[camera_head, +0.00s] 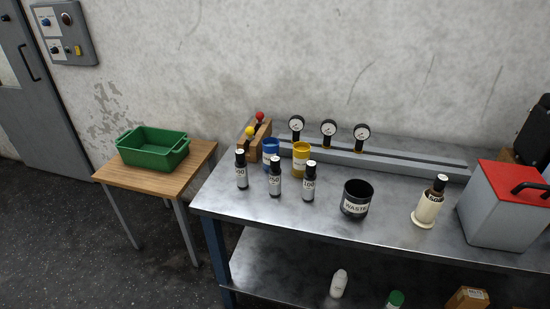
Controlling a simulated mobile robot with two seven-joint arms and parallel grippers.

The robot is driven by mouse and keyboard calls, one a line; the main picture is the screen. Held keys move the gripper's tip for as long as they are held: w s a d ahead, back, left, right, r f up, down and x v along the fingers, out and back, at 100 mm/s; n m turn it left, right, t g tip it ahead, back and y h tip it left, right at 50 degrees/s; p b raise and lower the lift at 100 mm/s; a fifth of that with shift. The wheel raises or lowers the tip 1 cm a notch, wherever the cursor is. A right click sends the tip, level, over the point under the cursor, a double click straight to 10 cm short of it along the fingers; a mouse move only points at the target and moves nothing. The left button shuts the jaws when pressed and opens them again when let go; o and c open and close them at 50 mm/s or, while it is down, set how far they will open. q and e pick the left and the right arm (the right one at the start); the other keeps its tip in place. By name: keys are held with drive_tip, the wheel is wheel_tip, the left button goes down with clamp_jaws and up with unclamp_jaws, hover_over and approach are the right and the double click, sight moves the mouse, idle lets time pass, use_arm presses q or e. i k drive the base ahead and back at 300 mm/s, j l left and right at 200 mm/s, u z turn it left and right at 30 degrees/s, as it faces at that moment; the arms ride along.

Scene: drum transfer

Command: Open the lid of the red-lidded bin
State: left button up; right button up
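The bin (492,217) is a grey box standing at the right end of the metal workbench. Its red lid (513,184) lies shut on top. A black handle (531,189) sits on the lid, towards its right side, and reaches close to the picture's right edge. Neither of my grippers shows in the head view.
The workbench (400,240) also holds a cream holder (427,209) with a dark bottle, a black waste cup (356,198), several dark bottles, and blue (271,149) and yellow cups. Gauges stand behind. A black case (535,135) is behind the bin. A green crate (152,148) is left.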

sight(510, 183)
drive_tip(key=z, duration=1.55)
drive_tip(key=i+l+u, duration=0.3)
drive_tip(key=i+l, duration=0.15)
drive_tip(key=l, duration=0.2)
drive_tip(key=i+l+u, duration=0.15)
drive_tip(key=l, duration=0.2)
drive_tip(key=i+l+u, duration=0.15)
drive_tip(key=l, duration=0.25)
drive_tip(key=i+l+u, duration=0.15)
drive_tip(key=l, duration=0.25)
drive_tip(key=i, duration=0.05)
